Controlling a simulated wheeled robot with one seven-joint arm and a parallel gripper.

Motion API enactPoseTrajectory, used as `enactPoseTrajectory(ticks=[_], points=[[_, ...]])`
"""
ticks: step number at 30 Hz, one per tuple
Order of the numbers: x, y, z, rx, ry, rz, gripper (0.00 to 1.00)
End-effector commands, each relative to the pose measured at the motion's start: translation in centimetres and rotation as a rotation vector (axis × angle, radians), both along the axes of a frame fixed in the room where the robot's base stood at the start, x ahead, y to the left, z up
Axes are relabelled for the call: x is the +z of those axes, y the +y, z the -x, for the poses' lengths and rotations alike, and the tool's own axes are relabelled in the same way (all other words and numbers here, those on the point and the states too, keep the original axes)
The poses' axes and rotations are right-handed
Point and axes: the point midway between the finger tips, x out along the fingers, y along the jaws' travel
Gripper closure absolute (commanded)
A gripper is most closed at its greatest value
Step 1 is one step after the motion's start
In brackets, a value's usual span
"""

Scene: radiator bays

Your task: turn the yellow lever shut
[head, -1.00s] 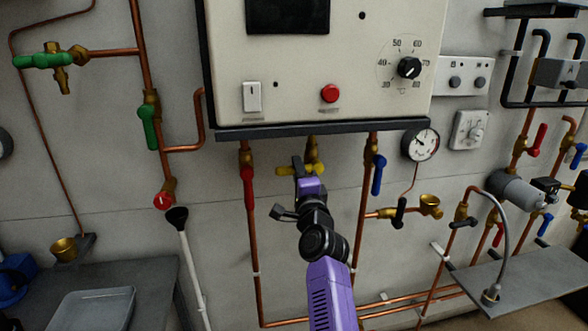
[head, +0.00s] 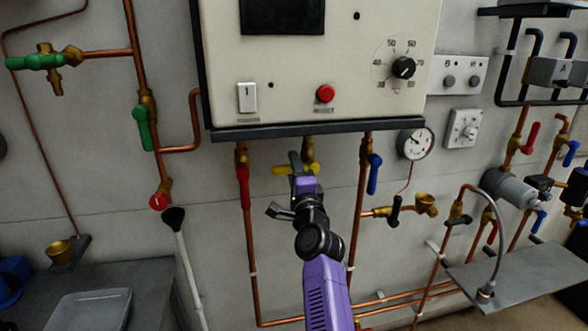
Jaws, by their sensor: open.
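The yellow lever (head: 281,170) sits on a brass valve (head: 306,155) under the middle of the white boiler box. It lies crosswise, with yellow showing on both sides of my gripper. My gripper (head: 296,160) is at the lever, its dark fingers pointing up at the wall. The jaws are open. The fingers overlap the lever in the picture; I cannot tell whether they touch it. My purple and black arm hides part of the wall below.
A red lever (head: 244,188) hangs to the left and a blue lever (head: 374,174) to the right, both close by. The boiler box (head: 300,70) overhangs above.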

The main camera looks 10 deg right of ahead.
Motion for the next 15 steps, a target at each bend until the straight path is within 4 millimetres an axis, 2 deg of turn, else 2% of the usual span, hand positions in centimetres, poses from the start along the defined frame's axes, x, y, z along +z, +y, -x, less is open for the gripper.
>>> enactPoseTrajectory(ticks=[5,15], points=[[-0.2,0.2,0.9,0.001,0.000,-0.001,0.57],[-1.2,0.4,5.8,0.003,0.000,0.002,0.57]])
